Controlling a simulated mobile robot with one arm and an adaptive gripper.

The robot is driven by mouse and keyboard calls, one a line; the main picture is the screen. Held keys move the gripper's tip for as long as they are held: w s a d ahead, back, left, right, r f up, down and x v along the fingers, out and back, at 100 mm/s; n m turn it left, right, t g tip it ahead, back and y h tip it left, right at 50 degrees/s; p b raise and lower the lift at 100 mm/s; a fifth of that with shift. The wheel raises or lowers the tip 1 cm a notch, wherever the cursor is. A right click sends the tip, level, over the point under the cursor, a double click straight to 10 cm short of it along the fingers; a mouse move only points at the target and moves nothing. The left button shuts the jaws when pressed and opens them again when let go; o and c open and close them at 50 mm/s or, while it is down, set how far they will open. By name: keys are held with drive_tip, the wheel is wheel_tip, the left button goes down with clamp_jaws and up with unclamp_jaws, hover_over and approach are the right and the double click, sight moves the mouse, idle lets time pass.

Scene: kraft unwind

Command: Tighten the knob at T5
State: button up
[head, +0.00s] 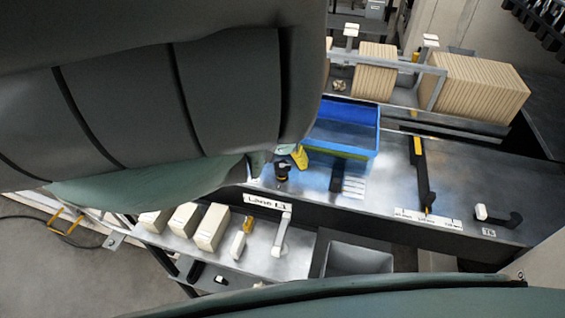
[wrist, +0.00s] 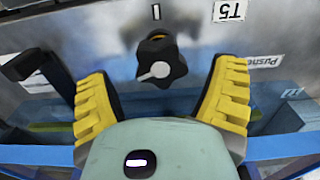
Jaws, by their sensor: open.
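The knob (wrist: 162,62) is black and lobed, with a white pointer on its face. It stands out from a grey metal panel, beside a label reading T5 (wrist: 229,10). In the wrist view my gripper (wrist: 165,85) is open, with a yellow ribbed finger on each side of the knob and slightly nearer the camera. I cannot tell whether either finger touches it. In the head view a small black knob (head: 282,172) shows on the metal deck, just left of my yellow fingertips (head: 299,158). My arm covers much of the left of that view.
A blue bin (head: 342,128) stands close to my gripper. A black bracket (wrist: 35,68) is left of the knob in the wrist view. A black arm with a yellow top (head: 420,170) stands farther right. Pale blocks (head: 211,228) sit on the lower shelf. The deck's right part is mostly clear.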

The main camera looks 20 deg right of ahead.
drive_tip(key=shift+a+f, duration=0.1)
drive_tip(key=shift+f, duration=0.3)
drive_tip(key=shift+c, duration=0.2)
drive_tip(key=c, duration=1.2)
